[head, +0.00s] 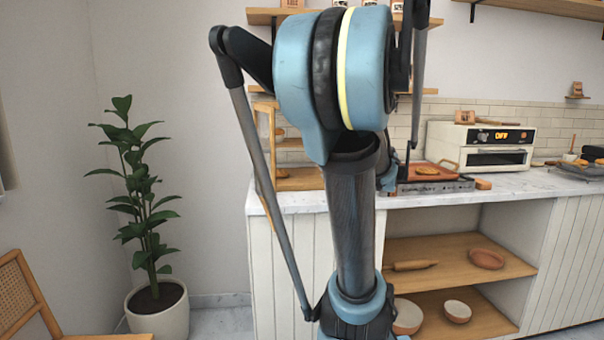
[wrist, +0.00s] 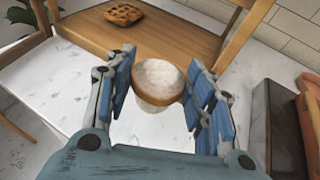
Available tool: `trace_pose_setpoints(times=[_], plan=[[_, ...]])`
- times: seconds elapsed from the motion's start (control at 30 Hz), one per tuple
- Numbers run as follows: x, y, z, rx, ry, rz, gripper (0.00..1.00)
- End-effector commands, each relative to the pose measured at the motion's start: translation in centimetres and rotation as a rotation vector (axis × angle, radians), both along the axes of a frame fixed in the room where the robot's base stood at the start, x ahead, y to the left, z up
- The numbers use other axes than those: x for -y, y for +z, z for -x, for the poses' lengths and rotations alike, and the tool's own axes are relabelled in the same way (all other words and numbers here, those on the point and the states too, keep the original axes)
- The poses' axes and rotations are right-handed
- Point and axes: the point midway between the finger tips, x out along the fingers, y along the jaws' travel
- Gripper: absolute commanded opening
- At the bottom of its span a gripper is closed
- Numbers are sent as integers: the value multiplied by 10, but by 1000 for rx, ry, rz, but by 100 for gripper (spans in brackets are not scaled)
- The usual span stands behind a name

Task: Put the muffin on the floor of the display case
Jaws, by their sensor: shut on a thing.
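In the wrist view, my gripper (wrist: 160,72) is shut on a muffin (wrist: 157,80) with a pale, dusted top and a golden-brown rim. The muffin sits between the two blue fingers, above the white marble counter. The wooden display case (wrist: 185,38) is just beyond the fingertips, with its floor board facing me. A brown baked piece lies on that floor, far left. In the head view, the display case (head: 298,181) stands at the counter's left end, partly hidden by my arm. The muffin and the fingers cannot be made out there.
In the wrist view, a dark-sided box (wrist: 275,125) with an orange-brown top stands close on the right. Wooden uprights of the case flank its floor. In the head view, an oven (head: 480,146) and a tray with a baked item (head: 427,170) are farther right on the counter.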

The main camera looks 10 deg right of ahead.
Motion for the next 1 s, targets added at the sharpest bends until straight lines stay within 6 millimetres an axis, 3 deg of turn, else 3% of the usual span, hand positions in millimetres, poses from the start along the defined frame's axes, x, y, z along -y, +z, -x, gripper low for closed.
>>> trace_pose_setpoints(times=[0.6, 1.0], plan=[[-44, 0, -97, 0, 4, 0, 21], [-56, 0, -123, 0, 5, 0, 21]])
